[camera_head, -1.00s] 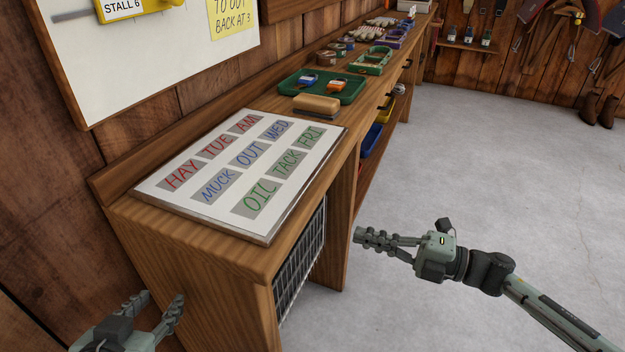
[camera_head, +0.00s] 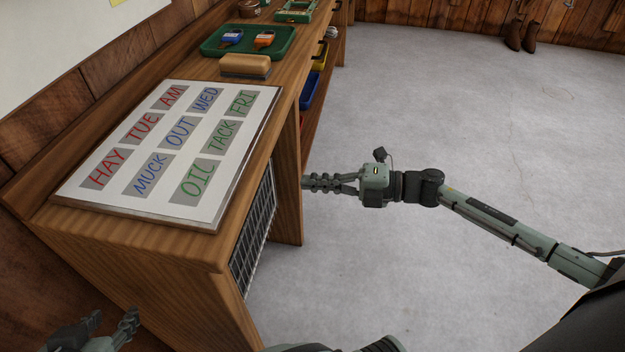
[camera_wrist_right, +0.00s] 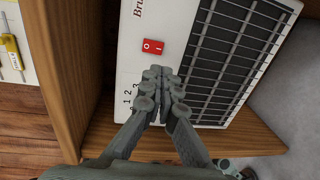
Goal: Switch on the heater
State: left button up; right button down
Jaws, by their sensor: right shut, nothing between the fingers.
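The heater stands under the bench's near end; the head view shows only its dark grille (camera_head: 252,232) edge-on. In the right wrist view the heater (camera_wrist_right: 185,25) has a white front, a black grille, and a red rocker switch (camera_wrist_right: 153,46) marked O and I. Which side is pressed in I cannot tell. Numbers 1, 2, 3 are printed near my fingers. My right gripper (camera_wrist_right: 160,74) is shut and empty, its tips just below the switch in the picture; contact cannot be told. In the head view it (camera_head: 306,183) is beside the bench. My left gripper (camera_head: 110,319) is open and empty, lower left.
The wooden bench (camera_head: 150,240) carries a word board (camera_head: 228,150), a brush (camera_head: 245,66) and a green tray (camera_head: 286,43). Wooden bench panels (camera_wrist_right: 68,60) flank the heater. The grey floor (camera_head: 460,110) to the right is clear.

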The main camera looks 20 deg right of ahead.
pick_arm(q)
jog(key=shift+s+a+f, duration=0.2)
jog(key=shift+a, duration=0.15)
pick_arm(e)
jog(key=x, duration=1)
jog(key=shift+w+a, duration=0.2)
jog(key=shift+a, duration=0.05)
pick_arm(q)
jog(key=shift+w+d+r, duration=0.25)
jog(key=shift+d, duration=0.15)
pick_arm(e)
jog(key=shift+w+a+f, duration=0.15)
jog(key=shift+a, duration=0.1)
jog(key=shift+d, duration=0.1)
jog(key=v, duration=1.1)
jog(key=shift+s+d, duration=0.25)
jog(key=shift+d, duration=0.05)
